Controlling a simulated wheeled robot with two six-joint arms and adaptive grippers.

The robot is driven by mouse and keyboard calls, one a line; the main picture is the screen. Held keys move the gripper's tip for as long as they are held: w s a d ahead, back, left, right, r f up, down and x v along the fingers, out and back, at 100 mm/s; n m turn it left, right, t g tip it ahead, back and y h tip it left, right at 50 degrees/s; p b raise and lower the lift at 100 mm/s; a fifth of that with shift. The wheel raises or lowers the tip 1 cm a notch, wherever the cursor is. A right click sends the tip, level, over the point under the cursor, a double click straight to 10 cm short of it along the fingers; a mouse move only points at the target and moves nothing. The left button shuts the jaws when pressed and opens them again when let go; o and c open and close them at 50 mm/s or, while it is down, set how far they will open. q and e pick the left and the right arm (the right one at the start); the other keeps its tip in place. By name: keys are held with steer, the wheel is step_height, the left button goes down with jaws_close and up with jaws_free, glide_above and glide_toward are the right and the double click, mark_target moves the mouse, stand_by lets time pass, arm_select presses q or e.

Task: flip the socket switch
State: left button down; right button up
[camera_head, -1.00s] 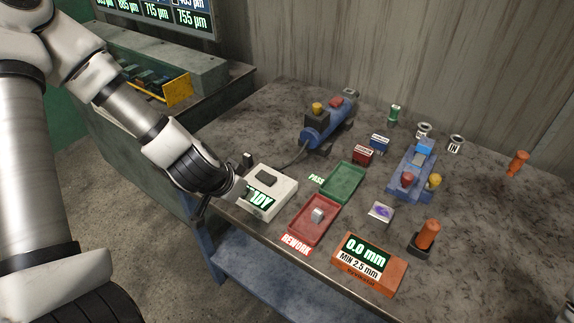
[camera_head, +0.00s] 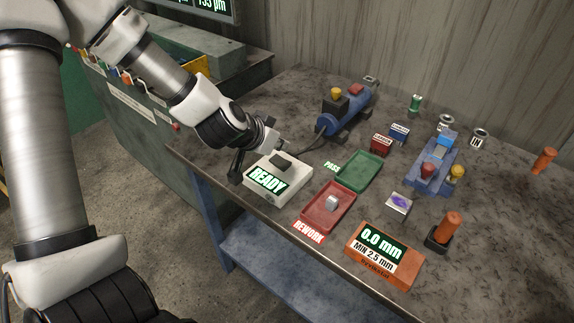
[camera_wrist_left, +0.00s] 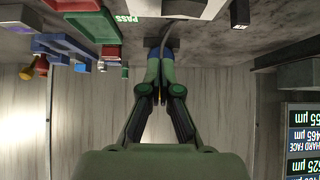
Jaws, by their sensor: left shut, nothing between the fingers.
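My left gripper (camera_head: 270,143) is at the back-left corner of a white box with a green READY display (camera_head: 267,180). In the left wrist view, which looks upside down, the two fingers (camera_wrist_left: 160,72) come together at their tips with nothing held. A small grey block (camera_wrist_left: 151,42) with a cable sits just beyond the fingertips, beside the white box (camera_wrist_left: 180,6); it may be the socket. Its switch cannot be made out, and I cannot tell whether the fingertips touch it. In the head view the gripper largely hides this spot. My right gripper is not in view.
A red tray (camera_head: 316,215) and a green tray (camera_head: 372,166) lie right of the box. A blue machine (camera_head: 347,113) stands behind, with its cable crossing the table. An orange gauge (camera_head: 407,268) is at the front edge. A green cabinet (camera_head: 130,120) is left.

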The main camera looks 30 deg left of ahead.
mark_target(287, 166)
arm_select(q)
steer(key=b+x, duration=0.1)
steer(key=x, duration=0.3)
steer(key=shift+w+f, duration=0.1)
steer(key=shift+f, duration=0.2)
step_height(287, 166, down, 2)
steer(key=shift+f+b, duration=0.2)
steer(key=shift+b, duration=0.1)
steer(key=shift+f, duration=0.45)
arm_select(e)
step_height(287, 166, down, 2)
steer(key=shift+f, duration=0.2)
arm_select(q)
steer(key=shift+s+f, duration=0.2)
steer(key=shift+f, duration=0.05)
steer(key=shift+d, duration=0.1)
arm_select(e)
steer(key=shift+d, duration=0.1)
arm_select(q)
steer(key=shift+r, duration=0.1)
steer(key=shift+r+p, duration=0.7)
steer(key=shift+p, duration=0.15)
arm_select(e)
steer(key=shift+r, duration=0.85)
